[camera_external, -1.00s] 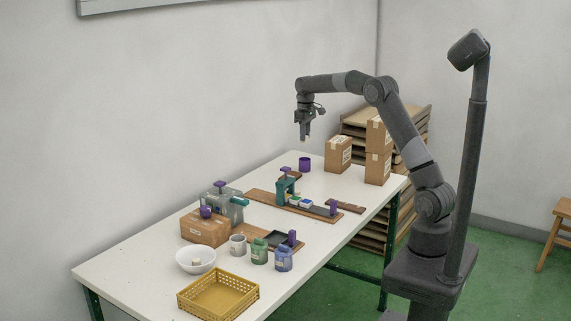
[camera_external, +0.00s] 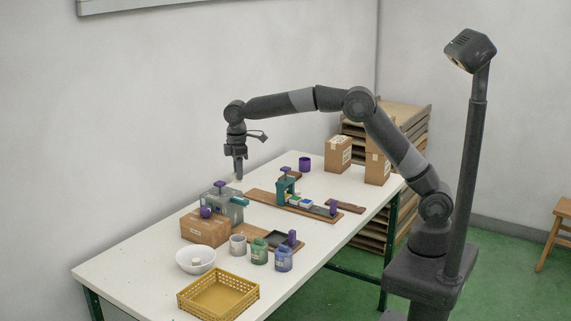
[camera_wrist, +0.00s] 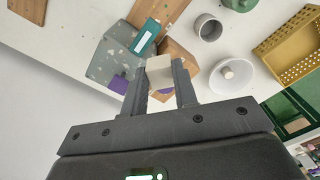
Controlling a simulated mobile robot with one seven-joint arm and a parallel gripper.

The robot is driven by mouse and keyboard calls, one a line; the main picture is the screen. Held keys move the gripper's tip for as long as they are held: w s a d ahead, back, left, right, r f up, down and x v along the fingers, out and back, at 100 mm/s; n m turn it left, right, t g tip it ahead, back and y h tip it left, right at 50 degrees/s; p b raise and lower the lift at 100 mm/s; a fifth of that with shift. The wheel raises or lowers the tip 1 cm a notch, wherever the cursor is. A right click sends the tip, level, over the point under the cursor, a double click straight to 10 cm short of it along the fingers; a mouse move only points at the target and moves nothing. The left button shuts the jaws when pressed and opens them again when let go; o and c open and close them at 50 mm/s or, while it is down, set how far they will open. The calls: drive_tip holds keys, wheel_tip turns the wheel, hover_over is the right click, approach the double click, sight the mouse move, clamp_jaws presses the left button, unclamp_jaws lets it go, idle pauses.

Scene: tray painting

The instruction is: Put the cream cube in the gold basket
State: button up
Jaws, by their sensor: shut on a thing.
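My gripper (camera_external: 239,174) is above the far left part of the table, near the grey speckled machine. In the wrist view my gripper (camera_wrist: 160,84) is shut on a cream cube (camera_wrist: 160,70), held between the fingertips. In the external view the cube is too small to make out clearly. The gold basket (camera_external: 217,296) stands empty at the table's near end, well apart from my gripper. It also shows at the right of the wrist view (camera_wrist: 291,46), partly cut off.
A white bowl (camera_external: 184,266) with a small pale object, a cardboard box (camera_external: 204,231), a grey cup (camera_external: 238,245), a green jar (camera_external: 259,252) and a blue jar (camera_external: 284,260) stand beside the basket. The grey machine (camera_external: 232,214) stands below my gripper. Wooden boards lie mid-table.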

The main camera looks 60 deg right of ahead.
drive_tip(key=s+a+n, duration=0.2)
drive_tip(key=s+a, duration=0.3)
drive_tip(key=a, duration=0.4)
drive_tip(key=s+a+n, duration=0.2)
drive_tip(key=s+a, duration=0.3)
drive_tip(key=a, duration=0.3)
drive_tip(key=n, duration=0.4)
hover_over(241, 296)
wheel_tip(241, 296, down, 17)
drive_tip(key=shift+r, duration=0.1)
drive_tip(key=shift+f, duration=2.2)
drive_tip(key=shift+f, duration=0.1)
drive_tip(key=o, duration=0.9)
drive_tip(key=shift+o, duration=0.2)
wheel_tip(241, 296, up, 12)
drive_tip(key=shift+w, duration=0.1)
